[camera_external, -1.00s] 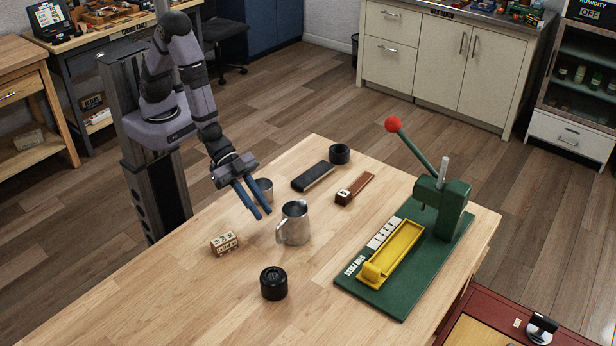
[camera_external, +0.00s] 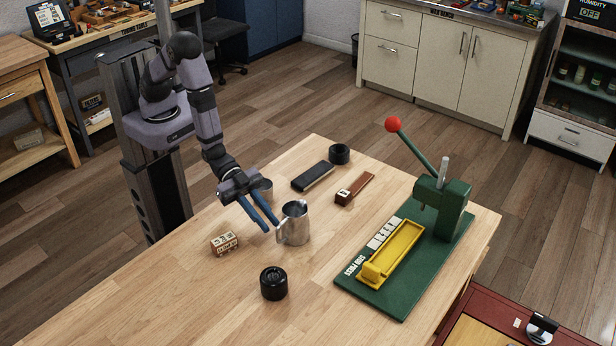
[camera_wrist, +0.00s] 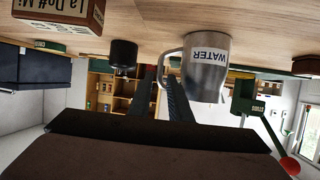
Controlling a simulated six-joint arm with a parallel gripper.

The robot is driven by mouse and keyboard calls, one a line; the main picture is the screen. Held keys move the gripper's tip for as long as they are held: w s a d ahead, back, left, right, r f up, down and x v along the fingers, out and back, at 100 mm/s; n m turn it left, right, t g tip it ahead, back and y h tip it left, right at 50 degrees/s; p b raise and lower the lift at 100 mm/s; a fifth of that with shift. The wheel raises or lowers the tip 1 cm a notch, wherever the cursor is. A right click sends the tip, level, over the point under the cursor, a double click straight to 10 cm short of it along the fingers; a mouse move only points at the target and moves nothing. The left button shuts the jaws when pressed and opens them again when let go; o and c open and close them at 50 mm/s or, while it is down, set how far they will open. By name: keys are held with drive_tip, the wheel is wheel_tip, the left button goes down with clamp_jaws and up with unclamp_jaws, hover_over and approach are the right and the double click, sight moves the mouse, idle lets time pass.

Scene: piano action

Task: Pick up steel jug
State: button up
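The steel jug (camera_external: 296,222) stands upright on the wooden table, its handle toward my gripper. In the wrist view the jug (camera_wrist: 207,68) appears upside down, with a "WATER" label and its handle at left. My gripper (camera_external: 271,226) is beside the handle, its two blue fingers a little apart. In the wrist view the fingers of my gripper (camera_wrist: 161,92) point toward the handle's lower part, with a gap between them. Nothing is seen held. Whether a finger touches the handle cannot be told.
A small labelled box (camera_external: 224,243) lies left of my gripper. A black cylinder (camera_external: 273,283) stands in front. Bare tabletop lies at front left.

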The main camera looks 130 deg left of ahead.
sight(278, 234)
drive_tip(key=shift+p+x, duration=0.7)
drive_tip(key=shift+x, duration=2.05)
drive_tip(key=shift+r, duration=0.1)
clamp_jaws()
